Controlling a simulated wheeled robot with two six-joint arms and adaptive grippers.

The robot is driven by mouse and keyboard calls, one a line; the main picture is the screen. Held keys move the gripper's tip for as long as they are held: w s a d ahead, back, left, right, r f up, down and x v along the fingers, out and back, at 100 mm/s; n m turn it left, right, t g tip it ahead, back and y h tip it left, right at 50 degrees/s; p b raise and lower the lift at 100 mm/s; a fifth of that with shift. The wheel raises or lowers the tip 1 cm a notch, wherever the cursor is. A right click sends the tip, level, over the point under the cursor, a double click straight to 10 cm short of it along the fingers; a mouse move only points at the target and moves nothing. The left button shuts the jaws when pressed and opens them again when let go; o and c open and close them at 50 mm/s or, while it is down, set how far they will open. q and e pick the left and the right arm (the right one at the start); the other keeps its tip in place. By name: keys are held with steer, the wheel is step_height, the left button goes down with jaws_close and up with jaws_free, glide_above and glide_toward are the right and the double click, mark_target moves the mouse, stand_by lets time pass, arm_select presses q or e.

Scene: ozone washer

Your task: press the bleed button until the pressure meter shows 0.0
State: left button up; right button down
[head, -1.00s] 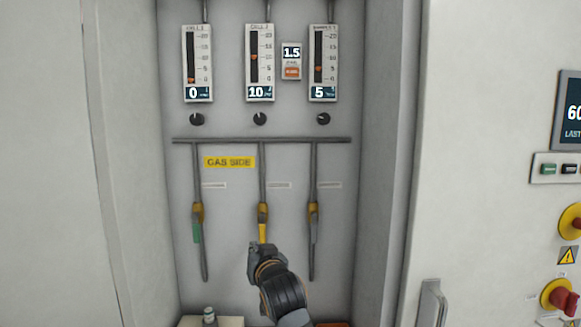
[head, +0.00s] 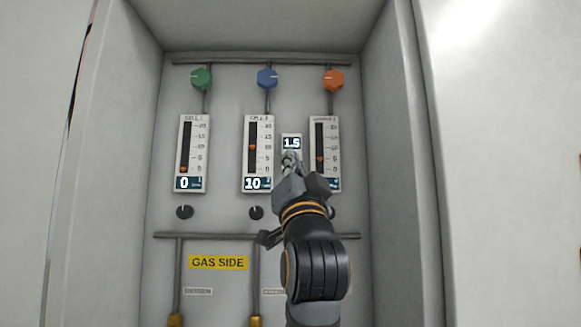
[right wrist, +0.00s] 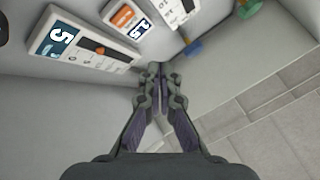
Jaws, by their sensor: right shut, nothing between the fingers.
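The pressure meter (head: 291,142) is a small white panel between the second and third flow meters, and its display reads 1.5. In the right wrist view the meter (right wrist: 138,30) shows rotated, with the orange bleed button (right wrist: 125,15) beside its display. My right gripper (head: 290,158) is shut and empty; in the head view its tip overlaps the panel just below the display and hides the button. In the right wrist view the shut fingertips (right wrist: 153,70) appear apart from the button. My left gripper is not in view.
Flow meters reading 0 (head: 190,153), 10 (head: 258,153) and 5 (right wrist: 62,42) flank the panel. Green (head: 202,78), blue (head: 267,78) and orange (head: 333,79) knobs sit above. Black knobs and pipes with a yellow GAS SIDE label (head: 218,263) are below. Cabinet walls close both sides.

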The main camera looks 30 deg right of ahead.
steer(key=shift+s+r+m+h, duration=0.3)
steer(key=shift+s+r, duration=0.35)
steer(key=shift+r, duration=0.05)
steer(key=shift+w, duration=0.1)
steer(key=w+d, duration=0.4)
steer(key=w, duration=0.3)
steer(key=shift+w+d+p, duration=0.25)
steer(key=shift+d+p, duration=0.05)
steer(key=shift+d, duration=0.05)
steer(key=shift+w, duration=0.1)
stand_by(0.9)
steer(key=shift+w+d, duration=0.2)
steer(key=shift+w, duration=0.05)
